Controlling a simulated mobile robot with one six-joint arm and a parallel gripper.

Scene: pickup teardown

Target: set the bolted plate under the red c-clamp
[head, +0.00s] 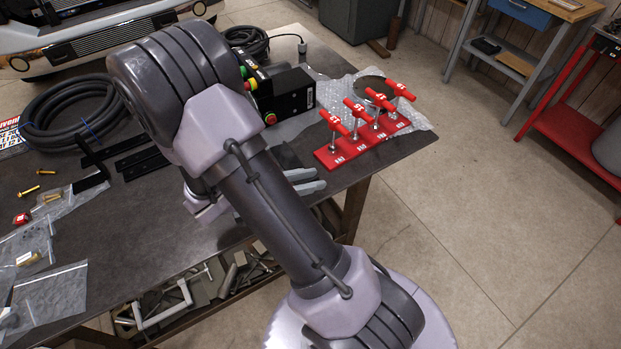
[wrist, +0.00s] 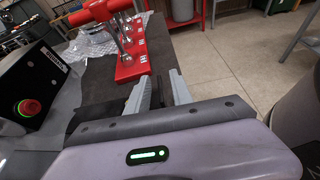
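My gripper (wrist: 161,78) shows two grey fingers spread apart in the wrist view, with nothing between them. In the head view its grey fingers (head: 305,181) stick out past my arm, near the table's right edge, in front of a red rack. I cannot make out a red c-clamp in either view. No plate can be surely told as the bolted plate. Flat black bars (head: 143,160) and a black bracket (head: 93,155) lie on the table's left part. My arm hides the middle of the table.
The red rack (head: 325,158) of T-handle tools stands at the table's right corner; it also shows in the wrist view (wrist: 130,70). A black control box (head: 290,95), coiled hose (head: 40,125) and plastic bags (head: 50,290) lie on the table (head: 160,225).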

